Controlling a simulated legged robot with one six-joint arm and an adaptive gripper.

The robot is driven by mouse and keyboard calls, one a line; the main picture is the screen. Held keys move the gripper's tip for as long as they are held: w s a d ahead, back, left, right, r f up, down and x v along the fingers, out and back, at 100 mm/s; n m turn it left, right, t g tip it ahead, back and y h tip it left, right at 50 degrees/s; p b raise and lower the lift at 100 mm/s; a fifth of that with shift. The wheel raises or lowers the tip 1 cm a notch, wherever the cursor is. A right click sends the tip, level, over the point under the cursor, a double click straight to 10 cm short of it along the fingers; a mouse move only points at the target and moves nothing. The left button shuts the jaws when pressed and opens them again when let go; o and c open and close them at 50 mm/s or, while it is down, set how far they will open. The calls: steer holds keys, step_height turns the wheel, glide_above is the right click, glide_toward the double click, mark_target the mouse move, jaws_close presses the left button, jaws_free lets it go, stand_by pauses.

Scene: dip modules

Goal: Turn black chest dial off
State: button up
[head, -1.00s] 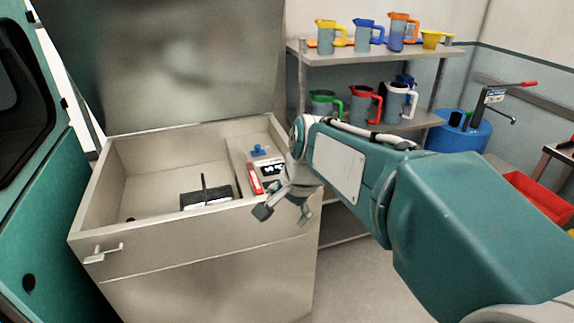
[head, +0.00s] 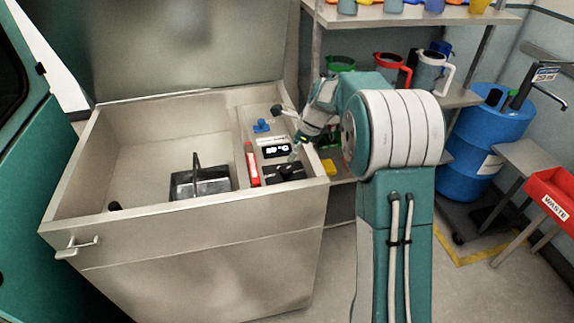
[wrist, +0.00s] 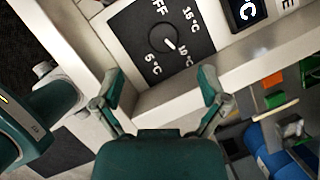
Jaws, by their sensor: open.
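The black chest dial (head: 286,173) sits on the control strip at the right side of the open chest (head: 190,240). In the wrist view the dial (wrist: 165,38) is a round black knob on a black plate marked OFF, 5, 10 and 15 °C. Its white pointer line aims toward the 10 °C mark. My gripper (head: 287,132) hangs over the control strip, near the dial. In the wrist view my gripper (wrist: 163,90) has its fingers spread wide and empty, with the dial plate beyond and between them. I cannot tell the exact gap to the knob.
A lit display (head: 276,150), a red handle-like part (head: 252,165) and a blue knob (head: 262,126) share the strip. A dark basket (head: 200,183) stands in the chest well. The raised lid (head: 190,50) stands behind. A shelf with jugs (head: 430,72) and a blue barrel (head: 487,140) are at right.

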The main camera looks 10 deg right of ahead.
mark_target(286, 168)
steer(key=x, duration=0.2)
steer(key=d+x, duration=0.1)
steer(key=x, duration=0.4)
steer(key=shift+w+d+f, duration=0.15)
steer(key=shift+d+f, duration=0.1)
steer(key=shift+f, duration=0.35)
steer(key=shift+a+f, duration=0.2)
steer(key=shift+a, duration=0.7)
steer(key=shift+d, duration=0.25)
steer(key=c, duration=1)
steer(key=shift+d, duration=0.15)
steer(key=shift+c, duration=0.7)
